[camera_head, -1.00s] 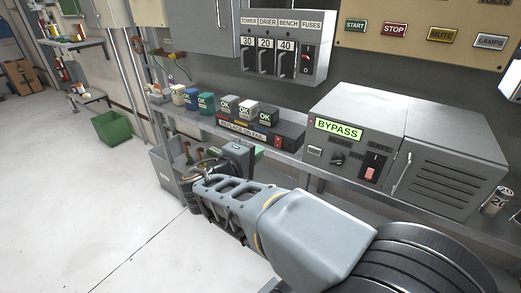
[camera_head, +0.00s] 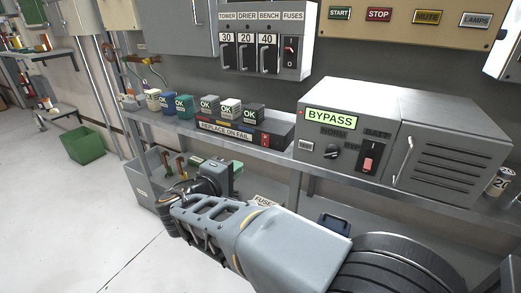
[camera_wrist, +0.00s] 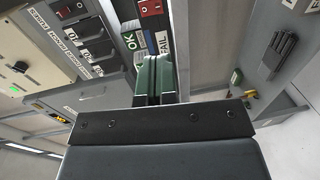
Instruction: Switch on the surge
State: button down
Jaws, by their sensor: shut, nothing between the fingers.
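No label reading "surge" is legible. A dark bank marked "REPLACE ON FAIL" (camera_head: 229,127) stands on the shelf with several small "OK" modules (camera_head: 207,106) on it. A small red switch (camera_head: 265,140) is at the bank's right end; a red rocker also shows beside the FAIL label in the wrist view (camera_wrist: 151,7). My gripper (camera_wrist: 158,60) is shut and empty. In the wrist view its greenish fingers overlap part of the OK and FAIL labels; I see no contact. In the head view my wrist is below and in front of the shelf, with the fingertips unclear.
A grey BYPASS unit (camera_head: 347,143) with a red rocker stands right of the bank. A fuse box (camera_head: 266,40) with several levers hangs above. The shelf edge (camera_head: 220,146) runs between my arm and the bank. A grey bin (camera_head: 148,183) is below left; open floor lies left.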

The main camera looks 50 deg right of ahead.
aim_at(264, 145)
jog(key=b+x, duration=0.3)
jog(key=x, duration=1.1)
jog(key=shift+w+f, duration=0.1)
jog(key=shift+w, duration=0.15)
jog(key=shift+s+d, duration=0.2)
jog(key=shift+s, duration=0.2)
jog(key=shift+w+a, duration=0.2)
jog(key=shift+w, duration=0.05)
jog(key=shift+s+a+f+b, duration=0.1)
jog(key=shift+s+a+b, duration=0.05)
jog(key=shift+a+b, duration=0.4)
jog(key=f+p+v, duration=0.1)
jog(key=f+v, duration=0.1)
jog(key=v, duration=1)
jog(key=shift+a+f, duration=0.35)
